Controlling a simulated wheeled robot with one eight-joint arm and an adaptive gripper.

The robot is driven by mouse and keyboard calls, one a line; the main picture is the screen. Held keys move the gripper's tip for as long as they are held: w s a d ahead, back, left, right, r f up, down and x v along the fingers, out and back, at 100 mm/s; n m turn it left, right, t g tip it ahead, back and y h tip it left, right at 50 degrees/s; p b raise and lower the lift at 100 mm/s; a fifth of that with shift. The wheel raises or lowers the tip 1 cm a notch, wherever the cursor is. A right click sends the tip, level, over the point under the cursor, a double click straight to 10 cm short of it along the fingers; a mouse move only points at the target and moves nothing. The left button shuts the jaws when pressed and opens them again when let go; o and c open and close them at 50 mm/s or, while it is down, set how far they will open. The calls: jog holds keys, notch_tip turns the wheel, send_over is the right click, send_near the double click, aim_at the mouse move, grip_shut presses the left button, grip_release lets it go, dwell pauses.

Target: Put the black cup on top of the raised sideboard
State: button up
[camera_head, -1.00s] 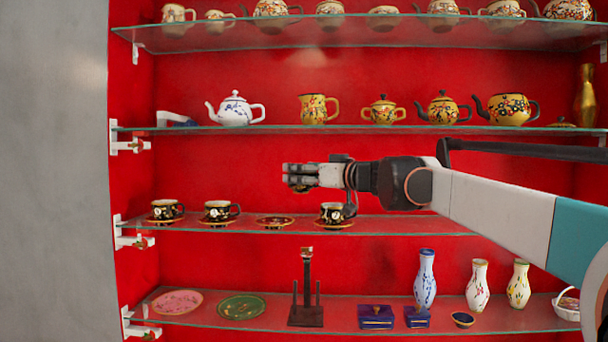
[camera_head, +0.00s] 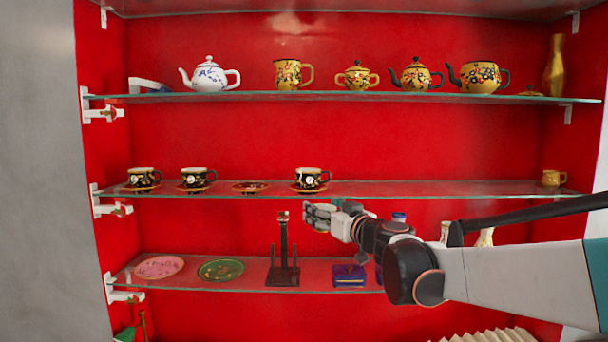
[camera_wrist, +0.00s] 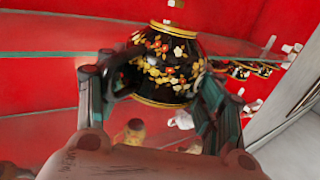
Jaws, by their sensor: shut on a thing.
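A black cup (camera_wrist: 168,65) with gold bands and a red, white and yellow flower pattern fills the middle of the wrist view. The fingers of my gripper (camera_head: 318,216) stand on both sides of it and are shut on it. Similar black cups stand on that shelf on saucers, at far left (camera_head: 143,177), left (camera_head: 196,178) and middle (camera_head: 311,179). I cannot pick out a raised sideboard.
An empty saucer (camera_head: 251,187) lies between the standing cups. The glass cup shelf (camera_head: 410,188) is mostly clear toward the right, up to a small yellow cup (camera_head: 553,178). A teapot shelf (camera_head: 330,96) is above. Plates, a dark stand (camera_head: 283,255) and blue boxes are below.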

jog(key=s+d+f+m+h, duration=0.1)
jog(key=d+f, duration=0.3)
jog(key=f, duration=0.4)
jog(key=s+d+f+m+t+h, duration=0.1)
jog(key=d+f+h, duration=0.3)
jog(key=f, duration=0.4)
jog(key=s+d+f+m+t+h, duration=0.1)
jog(key=s+d+f+m+h, duration=0.1)
jog(key=d+f, duration=0.3)
notch_tip(320, 180, down, 3)
jog(key=shift+s+d+m+h, duration=0.2)
jog(key=shift+s+m+h, duration=0.2)
jog(key=shift+m+h, duration=0.25)
